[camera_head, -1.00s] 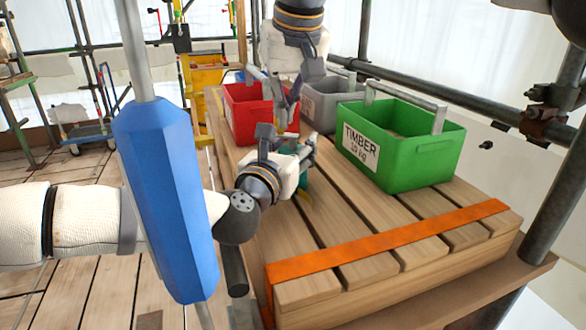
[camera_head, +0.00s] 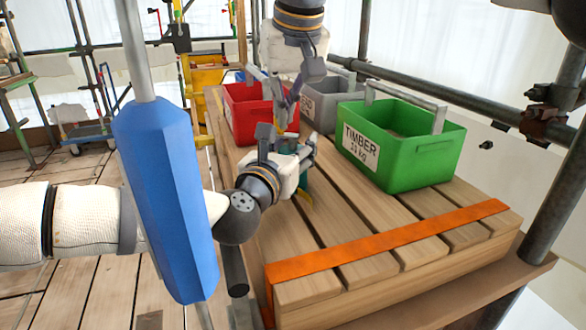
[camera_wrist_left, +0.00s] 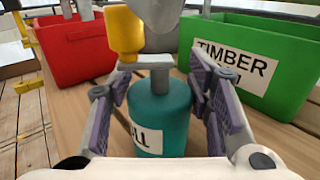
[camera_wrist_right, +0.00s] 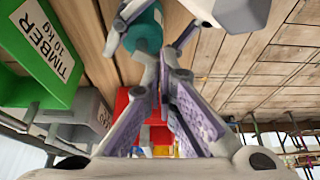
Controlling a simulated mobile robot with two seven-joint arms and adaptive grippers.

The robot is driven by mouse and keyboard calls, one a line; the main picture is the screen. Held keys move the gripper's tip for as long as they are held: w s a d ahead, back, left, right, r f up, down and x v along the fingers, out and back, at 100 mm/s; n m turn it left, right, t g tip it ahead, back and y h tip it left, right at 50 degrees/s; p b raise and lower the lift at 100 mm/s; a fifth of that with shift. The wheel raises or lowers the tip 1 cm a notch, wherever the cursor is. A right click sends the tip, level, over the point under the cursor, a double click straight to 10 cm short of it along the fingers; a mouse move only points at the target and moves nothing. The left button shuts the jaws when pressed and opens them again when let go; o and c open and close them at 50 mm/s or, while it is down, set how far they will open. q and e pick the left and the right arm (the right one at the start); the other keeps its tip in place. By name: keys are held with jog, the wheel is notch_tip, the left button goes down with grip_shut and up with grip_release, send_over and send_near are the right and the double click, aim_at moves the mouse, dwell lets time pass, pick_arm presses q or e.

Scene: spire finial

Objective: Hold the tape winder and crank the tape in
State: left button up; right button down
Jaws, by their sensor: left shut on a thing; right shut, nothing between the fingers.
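The tape winder (camera_wrist_left: 160,112) is a teal cylinder with a white label, a grey crank arm on top and a yellow knob (camera_wrist_left: 123,32). My left gripper (camera_wrist_left: 162,92) is shut around its body, one finger on each side. In the head view the winder (camera_head: 303,182) is mostly hidden behind my left gripper (camera_head: 308,158). My right gripper (camera_head: 284,112) points down from above, shut and empty, close to the winder's crank side. In the right wrist view its fingers (camera_wrist_right: 152,72) meet near the teal body (camera_wrist_right: 147,28); contact with the crank is unclear.
A red bin (camera_head: 247,112), a grey bin (camera_head: 322,112) and a green bin (camera_head: 420,160) labelled TIMBER stand on the slatted wooden platform (camera_head: 370,235). An orange strap (camera_head: 400,240) crosses its front. The slats before the green bin are clear.

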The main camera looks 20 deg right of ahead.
aim_at(280, 134)
jog(key=shift+f, duration=0.1)
jog(key=shift+f, duration=1.4)
jog(key=shift+w, duration=0.1)
jog(key=shift+w, duration=0.75)
jog(key=shift+w, duration=0.2)
